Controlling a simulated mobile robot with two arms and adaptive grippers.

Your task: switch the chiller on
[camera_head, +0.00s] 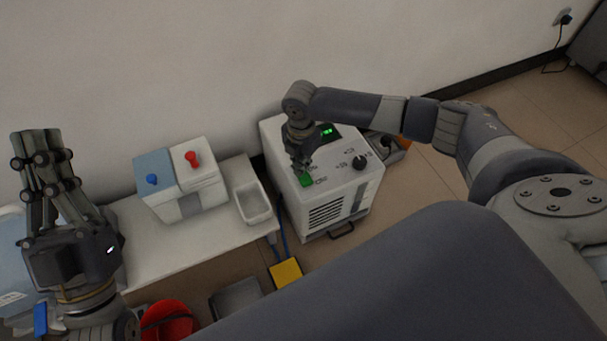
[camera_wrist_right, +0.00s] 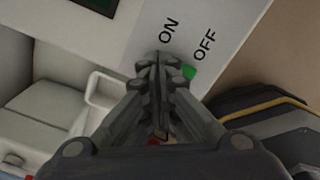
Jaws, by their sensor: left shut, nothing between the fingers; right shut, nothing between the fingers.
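The chiller (camera_head: 341,195) is a white box on the floor by the wall, with a lit green display (camera_head: 327,132), a dark knob (camera_head: 359,162) and a front grille. A green switch (camera_head: 306,180) sits near its front left top edge. In the right wrist view the green switch (camera_wrist_right: 189,72) shows beside the OFF label, partly hidden by my fingers. My right gripper (camera_head: 302,170) is shut and empty, its tips at the switch; I cannot tell whether they touch it. My left gripper (camera_head: 40,150) is shut and empty, raised at the far left, away from the chiller.
A white bench (camera_head: 150,236) left of the chiller carries a device with red and blue knobs (camera_head: 185,180) and a white tray (camera_head: 252,203). A red bucket (camera_head: 168,320) and a yellow pedal-like block (camera_head: 286,273) are on the floor. Open floor lies at the right.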

